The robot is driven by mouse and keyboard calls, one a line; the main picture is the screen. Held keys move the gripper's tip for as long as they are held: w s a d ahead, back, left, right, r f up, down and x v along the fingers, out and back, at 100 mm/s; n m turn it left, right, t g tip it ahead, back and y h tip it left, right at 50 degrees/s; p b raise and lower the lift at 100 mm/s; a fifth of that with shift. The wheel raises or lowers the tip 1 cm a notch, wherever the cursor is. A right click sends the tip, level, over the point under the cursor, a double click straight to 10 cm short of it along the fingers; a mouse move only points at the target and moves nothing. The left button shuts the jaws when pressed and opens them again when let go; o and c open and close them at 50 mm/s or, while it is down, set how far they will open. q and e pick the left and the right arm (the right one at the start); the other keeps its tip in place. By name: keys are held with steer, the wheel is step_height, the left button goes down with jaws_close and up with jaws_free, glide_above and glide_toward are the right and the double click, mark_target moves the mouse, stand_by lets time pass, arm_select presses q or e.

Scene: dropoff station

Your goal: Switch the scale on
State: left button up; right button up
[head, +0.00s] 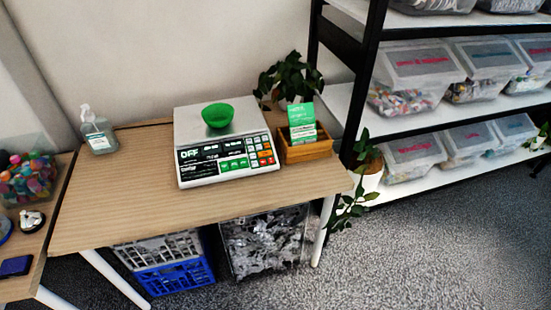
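The scale (222,145) stands on the wooden table (110,195), a little right of the table's middle. It has a pale flat top, a dark display panel at the left of its front that reads "OFF", and green, orange and white keys at the right of its front. A green bowl (217,115) sits on the scale's top. Neither of my grippers shows in the head view.
A clear pump bottle (99,135) stands at the table's back left. A wooden box (305,150) with green cards and a potted plant (290,78) stand right of the scale. Crates sit under the table. Shelves with clear bins (410,65) stand at right. The table's front left is clear.

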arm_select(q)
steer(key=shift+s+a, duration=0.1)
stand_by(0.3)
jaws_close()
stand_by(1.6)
